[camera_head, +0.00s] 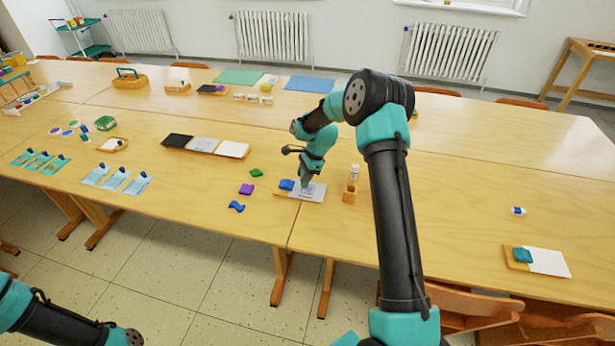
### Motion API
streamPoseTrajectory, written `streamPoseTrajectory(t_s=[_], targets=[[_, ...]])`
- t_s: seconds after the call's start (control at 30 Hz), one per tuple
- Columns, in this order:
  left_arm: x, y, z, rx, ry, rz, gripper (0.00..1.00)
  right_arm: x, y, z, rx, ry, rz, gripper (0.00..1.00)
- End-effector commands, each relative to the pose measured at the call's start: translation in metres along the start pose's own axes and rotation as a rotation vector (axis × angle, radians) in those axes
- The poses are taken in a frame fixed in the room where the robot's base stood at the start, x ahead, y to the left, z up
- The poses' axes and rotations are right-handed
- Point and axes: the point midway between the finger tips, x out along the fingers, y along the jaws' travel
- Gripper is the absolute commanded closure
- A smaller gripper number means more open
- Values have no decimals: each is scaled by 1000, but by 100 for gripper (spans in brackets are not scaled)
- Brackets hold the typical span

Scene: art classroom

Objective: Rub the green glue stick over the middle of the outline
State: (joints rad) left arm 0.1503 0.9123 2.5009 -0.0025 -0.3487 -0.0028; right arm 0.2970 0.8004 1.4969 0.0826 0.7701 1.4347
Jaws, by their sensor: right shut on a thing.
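A white card with a faint purple outline (317,191) lies on a board near the table's front edge. My right gripper (306,186) points down over the card, at the outline's left part. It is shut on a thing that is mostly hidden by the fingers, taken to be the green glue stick. I cannot tell whether its tip touches the card. A blue piece (286,184) sits at the left end of the board. Only part of my left arm shows at the bottom left; its gripper is out of view.
A wooden holder with a white bottle (353,174) stands just right of the card. Green (256,173), purple (246,189) and blue (237,206) pieces lie to the left. A board with a teal piece (522,254) lies at the right. The table between is mostly clear.

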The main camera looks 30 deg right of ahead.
Motion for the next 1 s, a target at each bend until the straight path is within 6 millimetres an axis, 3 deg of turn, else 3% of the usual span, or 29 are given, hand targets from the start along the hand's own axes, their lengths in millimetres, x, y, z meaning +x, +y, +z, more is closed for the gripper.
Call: streamPoseTrajectory(t_s=[0.17,0.3,1.0], targets=[[0,0,0,0,0,0,57,5,-6,5,10,0,-2,100],[0,0,0,0,0,0,57,-21,-6,14,9,0,-8,100],[0,0,0,0,0,0,57,-74,-3,28,19,0,-8,100]])
